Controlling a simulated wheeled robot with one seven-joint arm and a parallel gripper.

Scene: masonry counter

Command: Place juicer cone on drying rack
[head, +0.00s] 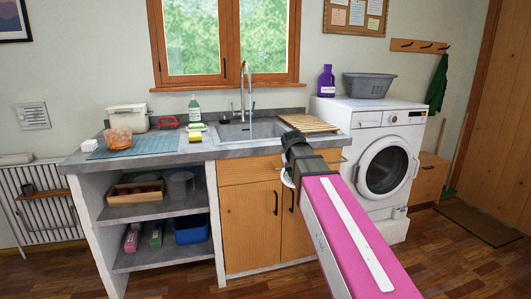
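A slatted wooden drying rack (309,123) lies on the counter just right of the sink. My gripper (292,142) is in front of the counter's right part, below and left of the rack in the picture. Its dark end is seen from behind, so its fingers and anything between them are hidden. A small pale piece (287,179) shows at the left underside of my wrist; I cannot tell what it is. I cannot make out the juicer cone for certain. An orange see-through vessel (118,138) stands on a blue mat (152,144) at the counter's left.
The sink (238,132) with its tall tap (243,90) is mid-counter. A green bottle (194,109) and yellow sponges stand left of it. A cream box (127,117) is at the back left. The washing machine (371,153), bearing a grey basket (368,85) and purple bottle (326,81), borders the right.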

